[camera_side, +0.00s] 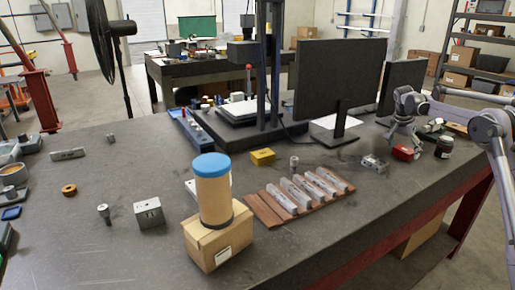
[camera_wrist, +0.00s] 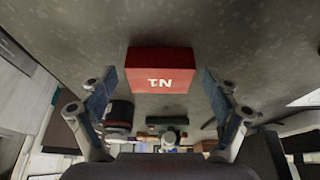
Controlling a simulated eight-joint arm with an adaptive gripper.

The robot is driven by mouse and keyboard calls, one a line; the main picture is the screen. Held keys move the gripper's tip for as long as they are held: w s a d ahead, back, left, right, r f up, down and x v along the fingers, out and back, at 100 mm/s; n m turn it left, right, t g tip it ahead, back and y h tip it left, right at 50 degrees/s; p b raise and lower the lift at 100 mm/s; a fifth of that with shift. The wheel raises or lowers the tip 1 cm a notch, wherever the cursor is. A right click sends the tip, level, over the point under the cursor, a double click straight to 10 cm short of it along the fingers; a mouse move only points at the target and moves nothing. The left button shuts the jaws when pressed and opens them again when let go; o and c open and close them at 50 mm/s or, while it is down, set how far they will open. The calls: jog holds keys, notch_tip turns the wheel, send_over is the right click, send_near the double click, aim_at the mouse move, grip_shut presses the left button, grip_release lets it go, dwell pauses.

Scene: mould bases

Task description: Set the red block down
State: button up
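The red block (camera_side: 403,153) sits on the dark tabletop at the right, below my gripper (camera_side: 398,132) in the side view. In the wrist view the red block (camera_wrist: 160,62) lies ahead of and between my two fingers, with white letters on the face toward me. My gripper (camera_wrist: 159,85) is open, with a blue-padded finger on each side. A narrow gap shows between each fingertip and the block's sides. I see no finger touching it. In the side view my arm partly covers the block's surroundings, and its contact with the table is hard to make out.
A dark jar (camera_side: 444,147) stands right of the block, and a small metal part (camera_side: 374,163) lies left of it. A monitor (camera_side: 338,90) stands behind. A wooden rack with metal bars (camera_side: 262,210), a yellow block (camera_side: 262,156) and a cardboard box (camera_side: 203,243) are farther left.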

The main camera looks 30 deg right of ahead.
jog(key=shift+r, duration=0.1)
jog(key=v, duration=1.2)
jog(key=s+a+r+n+t, duration=0.1)
jog(key=a+r+n+t, duration=0.2)
jog(key=a, duration=0.8)
jog(key=s+a+f+n+t+y, duration=0.1)
jog(key=s+a+f+n, duration=0.1)
jog(key=s+a+n, duration=0.6)
jog(key=s+a+f+n+t+y, duration=0.2)
jog(key=s+a, duration=0.2)
jog(key=a, duration=0.8)
jog(key=s+a+f+n+t+y, duration=0.1)
jog(key=s+a+f+n, duration=0.4)
jog(key=s+a+f, duration=0.2)
jog(key=shift+s+f+y, duration=0.3)
jog(key=shift+s+f, duration=0.1)
jog(key=shift+f, duration=0.1)
